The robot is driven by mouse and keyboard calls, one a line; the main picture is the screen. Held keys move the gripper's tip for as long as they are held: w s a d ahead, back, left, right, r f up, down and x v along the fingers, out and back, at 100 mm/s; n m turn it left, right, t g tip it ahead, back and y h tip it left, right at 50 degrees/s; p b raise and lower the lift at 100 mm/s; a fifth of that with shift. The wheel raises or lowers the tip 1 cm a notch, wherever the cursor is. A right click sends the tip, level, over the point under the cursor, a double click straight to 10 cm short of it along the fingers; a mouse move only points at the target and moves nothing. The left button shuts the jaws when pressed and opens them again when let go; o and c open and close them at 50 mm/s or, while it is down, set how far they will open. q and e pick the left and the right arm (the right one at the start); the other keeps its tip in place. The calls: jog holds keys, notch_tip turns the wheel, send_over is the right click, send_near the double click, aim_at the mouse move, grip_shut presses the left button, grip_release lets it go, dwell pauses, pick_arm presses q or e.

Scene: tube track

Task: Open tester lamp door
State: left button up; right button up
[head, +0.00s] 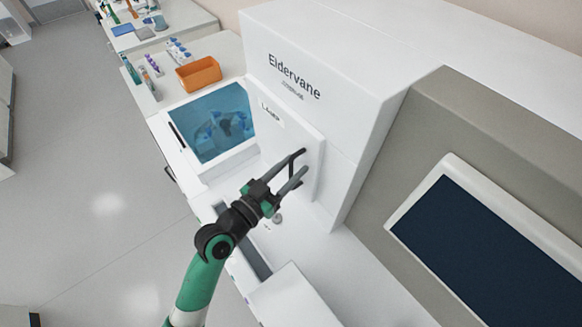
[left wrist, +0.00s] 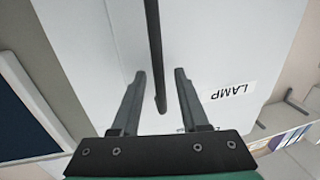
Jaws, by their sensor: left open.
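The tester (head: 300,60) is a large white machine marked "Eldervane". Its lamp door (head: 300,133) is a white panel with a "LAMP" label (head: 271,114), and I see no clear gap along its edge. My left gripper (head: 302,163) is open in front of the door. In the left wrist view, a dark bar handle (left wrist: 154,45) on the door runs down between the two open fingers (left wrist: 160,78), apart from both. The label also shows in the left wrist view (left wrist: 231,91). In the head view the fingers partly hide the handle. My right gripper is in neither view.
A blue-tinted window (head: 213,122) is left of the lamp door. A dark screen (head: 495,250) is at the right. An orange bin (head: 199,74) and tube racks stand on the bench behind. The floor (head: 75,160) at the left is clear.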

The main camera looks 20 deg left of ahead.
pick_arm(q)
grip_shut()
dwell(1.3)
